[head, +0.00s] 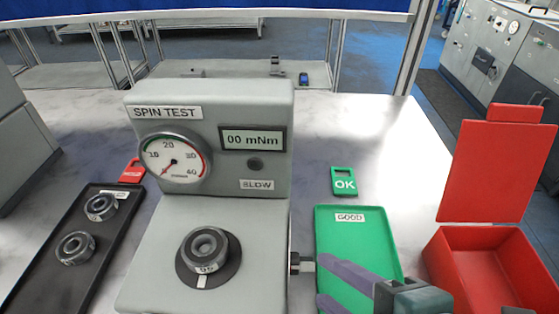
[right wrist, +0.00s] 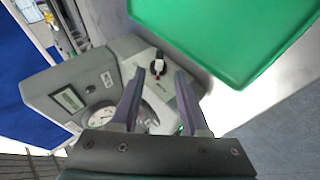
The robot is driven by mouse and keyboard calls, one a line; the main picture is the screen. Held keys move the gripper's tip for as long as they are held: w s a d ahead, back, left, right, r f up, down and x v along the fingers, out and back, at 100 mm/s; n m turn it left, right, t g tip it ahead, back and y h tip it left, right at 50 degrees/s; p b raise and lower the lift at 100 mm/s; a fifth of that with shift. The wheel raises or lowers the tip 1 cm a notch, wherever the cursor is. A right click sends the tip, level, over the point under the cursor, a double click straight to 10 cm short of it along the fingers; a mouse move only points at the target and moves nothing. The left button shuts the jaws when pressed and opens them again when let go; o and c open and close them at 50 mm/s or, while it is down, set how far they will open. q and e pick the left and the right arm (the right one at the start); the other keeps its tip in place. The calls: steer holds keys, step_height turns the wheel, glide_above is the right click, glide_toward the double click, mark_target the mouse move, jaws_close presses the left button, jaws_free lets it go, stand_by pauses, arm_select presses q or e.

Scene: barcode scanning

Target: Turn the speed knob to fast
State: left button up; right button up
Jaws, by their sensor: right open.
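The speed knob (head: 301,263) sits on the right side of the grey spin test machine (head: 150,240). In the right wrist view the knob (right wrist: 157,66) is dark with a red mark and stands on a light plate. A label reading SLOW (head: 257,184) is on the machine's front. My right gripper (head: 321,281) is open just right of the knob, its fingers pointing left. In the right wrist view the knob appears between and just beyond the fingertips (right wrist: 160,76), with no contact visible. My left gripper is not in view.
A bearing (head: 205,247) sits on the machine's front spindle. A green GOOD tray (head: 360,216) lies close to my right gripper. A black tray (head: 68,287) with two bearings lies left.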

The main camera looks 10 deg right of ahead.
mark_target(310, 268)
steer(key=x, duration=0.5)
steer(key=shift+b, duration=0.4)
steer(key=shift+c, duration=0.2)
jaws_close()
